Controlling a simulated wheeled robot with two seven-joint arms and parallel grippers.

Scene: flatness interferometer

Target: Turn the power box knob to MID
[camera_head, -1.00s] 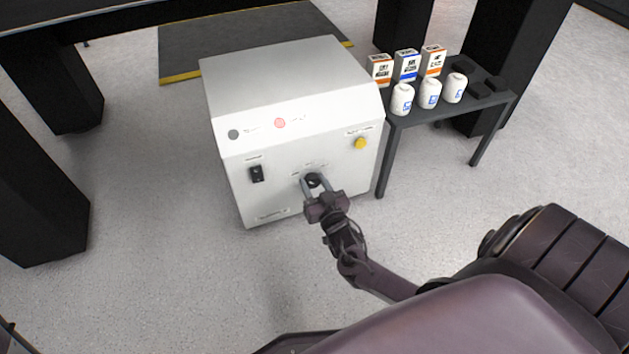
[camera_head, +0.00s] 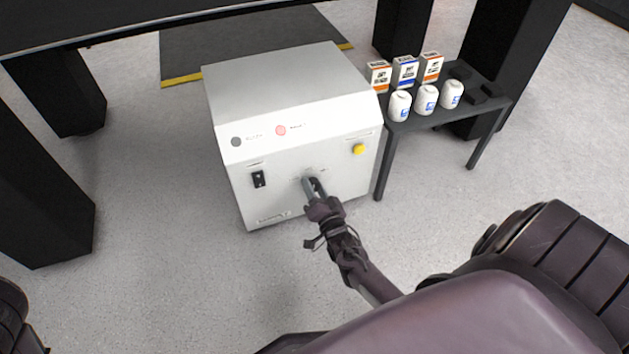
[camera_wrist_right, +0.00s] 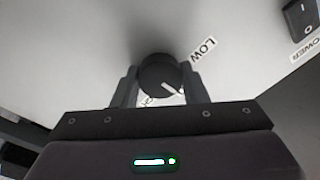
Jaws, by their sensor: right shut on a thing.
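The white power box (camera_head: 290,117) stands on the floor. Its black round knob (camera_wrist_right: 158,72) shows in the right wrist view, between the two fingers of my right gripper (camera_head: 313,183), which is shut on it. The gripper also shows in the wrist view (camera_wrist_right: 160,85). The knob's white pointer line slants to the lower right in that view. Another label below the knob is partly hidden and unreadable. In the head view the fingers mostly cover the knob. My left gripper is not in view.
The box front also has a black power switch (camera_head: 258,179), a yellow button (camera_head: 359,149), a red lamp (camera_head: 281,130) and a grey one (camera_head: 236,141). A dark side table (camera_head: 420,120) with white bottles and small boxes stands close at right. The floor in front is clear.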

